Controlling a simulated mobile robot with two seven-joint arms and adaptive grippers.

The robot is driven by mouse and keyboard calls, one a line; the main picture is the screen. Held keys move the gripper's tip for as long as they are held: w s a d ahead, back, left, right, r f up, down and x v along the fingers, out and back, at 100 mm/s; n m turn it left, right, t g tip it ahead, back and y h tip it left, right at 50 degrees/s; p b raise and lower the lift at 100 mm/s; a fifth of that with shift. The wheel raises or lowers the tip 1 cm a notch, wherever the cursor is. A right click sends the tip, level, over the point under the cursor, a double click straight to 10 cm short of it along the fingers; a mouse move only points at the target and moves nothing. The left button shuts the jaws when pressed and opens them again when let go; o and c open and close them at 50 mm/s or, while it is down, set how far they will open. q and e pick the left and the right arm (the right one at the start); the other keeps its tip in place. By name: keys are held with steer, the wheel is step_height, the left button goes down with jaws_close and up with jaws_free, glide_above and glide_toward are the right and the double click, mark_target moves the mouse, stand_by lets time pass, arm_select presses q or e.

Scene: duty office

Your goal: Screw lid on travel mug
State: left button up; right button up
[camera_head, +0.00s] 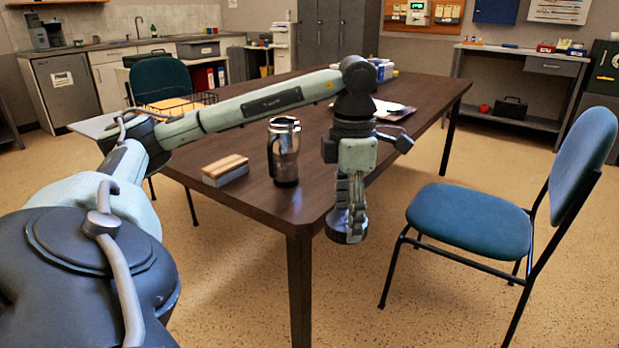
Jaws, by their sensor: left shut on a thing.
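The travel mug (284,152) is a shiny steel cup with a dark handle on its left side. It stands upright on the brown table (262,203), near the table's front corner, and its top shows no lid. My left gripper (348,215) points down to the right of the mug, apart from it. It is shut on a dark round lid (346,237), seen at its fingertips. The lid appears beyond the table's right edge in the picture; its exact height is unclear. My right gripper is not in view.
A small wood-topped block (225,170) lies left of the mug. A wire basket (184,103) and papers (388,108) are farther back on the table. A blue chair (475,218) stands on the right, another (165,80) behind the table. Floor between table and right chair is clear.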

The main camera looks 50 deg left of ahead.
arm_select(q)
steer(key=w+d+f+m+b, duration=0.1)
steer(key=w+d+f+m, duration=0.2)
steer(key=d+m, duration=0.6)
steer(key=w+d+f+m+b, duration=0.1)
steer(key=w+d+f+m, duration=0.2)
steer(key=d+m, duration=0.7)
steer(key=shift+d+f+m+b, duration=0.35)
steer(key=shift+f+m, duration=0.1)
steer(key=shift+m, duration=5.25)
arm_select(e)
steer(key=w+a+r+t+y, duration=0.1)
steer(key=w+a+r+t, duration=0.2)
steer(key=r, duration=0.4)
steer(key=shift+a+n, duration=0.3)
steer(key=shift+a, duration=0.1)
